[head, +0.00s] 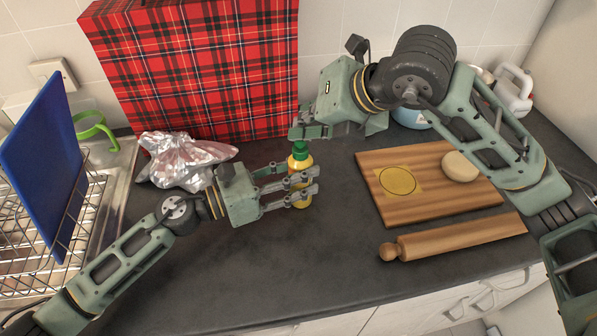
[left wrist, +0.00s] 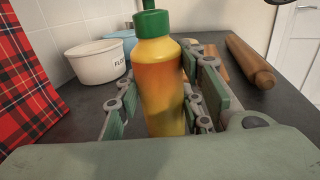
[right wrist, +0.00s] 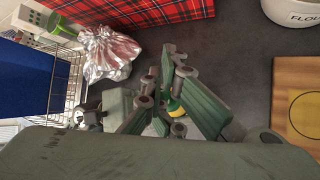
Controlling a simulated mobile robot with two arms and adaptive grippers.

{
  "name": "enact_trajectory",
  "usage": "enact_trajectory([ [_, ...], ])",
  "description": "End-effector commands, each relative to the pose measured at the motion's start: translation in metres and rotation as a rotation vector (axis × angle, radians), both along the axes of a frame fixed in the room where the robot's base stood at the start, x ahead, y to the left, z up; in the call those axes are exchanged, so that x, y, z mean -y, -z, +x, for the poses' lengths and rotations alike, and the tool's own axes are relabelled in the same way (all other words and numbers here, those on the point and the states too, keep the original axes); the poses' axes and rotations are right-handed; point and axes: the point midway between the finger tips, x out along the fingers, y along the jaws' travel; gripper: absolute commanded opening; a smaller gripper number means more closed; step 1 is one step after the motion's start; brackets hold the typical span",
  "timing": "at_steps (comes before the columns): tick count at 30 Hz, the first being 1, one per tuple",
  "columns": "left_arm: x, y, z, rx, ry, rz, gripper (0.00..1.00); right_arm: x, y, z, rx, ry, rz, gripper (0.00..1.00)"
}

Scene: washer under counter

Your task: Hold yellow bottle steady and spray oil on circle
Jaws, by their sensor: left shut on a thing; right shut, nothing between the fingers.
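The yellow bottle (head: 301,162) with a green cap stands upright on the dark counter; it fills the middle of the left wrist view (left wrist: 162,90). My left gripper (head: 298,187) is shut around its body from the left. My right gripper (head: 300,132) is shut and empty, right by the green cap. In the right wrist view the bottle's green and yellow top (right wrist: 175,106) shows partly behind the fingers. The circle (head: 398,181) is a black outline on a yellow patch on the wooden board (head: 430,207), to the right of the bottle.
A dough ball (head: 460,166) sits on the board and a rolling pin (head: 455,239) lies before it. Behind stand a red plaid box (head: 200,65) and a crumpled foil bag (head: 182,160). A dish rack (head: 40,240) is at left. The front counter is clear.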

Motion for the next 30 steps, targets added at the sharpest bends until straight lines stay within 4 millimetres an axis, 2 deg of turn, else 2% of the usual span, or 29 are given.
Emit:
enact_trajectory([
  [5,-0.001,0.000,0.001,0.000,-0.002,0.001,0.04,0.001,-0.009,0.001,0.002,0.001,0.000,0.00],
  [15,-0.001,0.000,0.001,0.000,-0.002,0.001,0.04,0.001,-0.013,0.002,0.004,0.002,0.002,0.00],
  [30,-0.001,0.001,0.001,0.000,-0.002,0.002,0.04,0.000,-0.061,0.003,0.004,0.002,0.003,0.00],
])
